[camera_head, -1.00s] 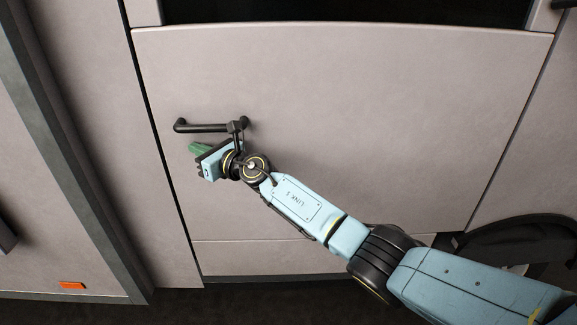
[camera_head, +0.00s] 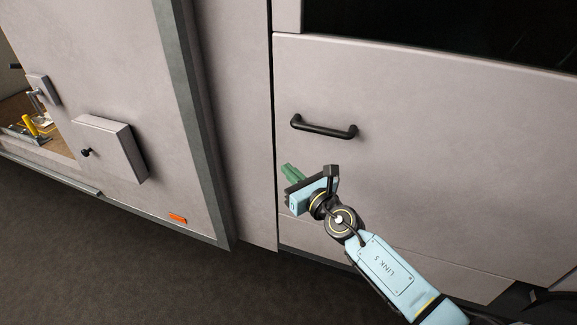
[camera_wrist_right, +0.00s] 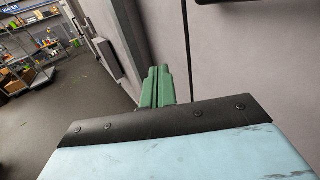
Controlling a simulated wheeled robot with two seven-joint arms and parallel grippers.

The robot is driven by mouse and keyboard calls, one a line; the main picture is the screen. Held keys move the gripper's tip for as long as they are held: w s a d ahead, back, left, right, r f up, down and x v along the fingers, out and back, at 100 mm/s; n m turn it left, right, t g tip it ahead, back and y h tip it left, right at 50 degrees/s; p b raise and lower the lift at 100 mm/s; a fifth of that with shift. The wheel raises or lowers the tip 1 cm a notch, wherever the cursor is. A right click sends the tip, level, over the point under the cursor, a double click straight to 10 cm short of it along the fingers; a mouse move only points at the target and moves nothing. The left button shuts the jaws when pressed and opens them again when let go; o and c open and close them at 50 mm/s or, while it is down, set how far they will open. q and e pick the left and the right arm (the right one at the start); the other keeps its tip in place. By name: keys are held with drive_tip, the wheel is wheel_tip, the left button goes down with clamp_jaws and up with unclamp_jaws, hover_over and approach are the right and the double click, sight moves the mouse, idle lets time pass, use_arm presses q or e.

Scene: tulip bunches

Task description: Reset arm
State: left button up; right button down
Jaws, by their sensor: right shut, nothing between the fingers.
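My right gripper (camera_head: 292,172) is in front of the large pale panel (camera_head: 420,170), below and to the left of its black bar handle (camera_head: 324,127), apart from it. Its green fingers are together with nothing between them. In the right wrist view the same fingers (camera_wrist_right: 157,87) stand side by side and point away past the panel edge. My left gripper is not in view.
A grey post edge (camera_head: 200,130) stands left of the panel. Further left are a wall box (camera_head: 112,148) and an orange tag (camera_head: 178,218). The dark floor (camera_head: 120,260) is open at lower left. Shelves (camera_wrist_right: 35,45) with goods stand far off in the wrist view.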

drive_tip(key=s+d+f+m+g+h+b, duration=0.1)
drive_tip(key=s+d+f+m+h, duration=0.2)
drive_tip(key=s+d+f+m, duration=0.65)
drive_tip(key=s+d+f+m+g+h+b, duration=0.25)
drive_tip(key=f+m, duration=0.35)
drive_tip(key=f, duration=0.9)
drive_tip(key=s+d+f+m+g+h+b, duration=0.1)
drive_tip(key=s+d+f+m+h, duration=0.35)
drive_tip(key=f, duration=0.75)
drive_tip(key=s+d+f+m+g+b, duration=0.1)
drive_tip(key=s+d+f+m+g, duration=0.2)
drive_tip(key=s+f+m, duration=0.4)
drive_tip(key=s+d+f+m+g+b, duration=0.1)
drive_tip(key=s+d+f+m, duration=0.3)
drive_tip(key=s, duration=1.5)
drive_tip(key=s+d+f+m+g+h+b, duration=0.1)
drive_tip(key=s+d+f+m+g, duration=0.3)
drive_tip(key=s+f+m, duration=0.5)
drive_tip(key=s+m, duration=0.1)
drive_tip(key=s, duration=0.3)
drive_tip(key=shift+d+f+g, duration=0.25)
drive_tip(key=shift+f+g, duration=0.05)
drive_tip(key=shift+g, duration=0.05)
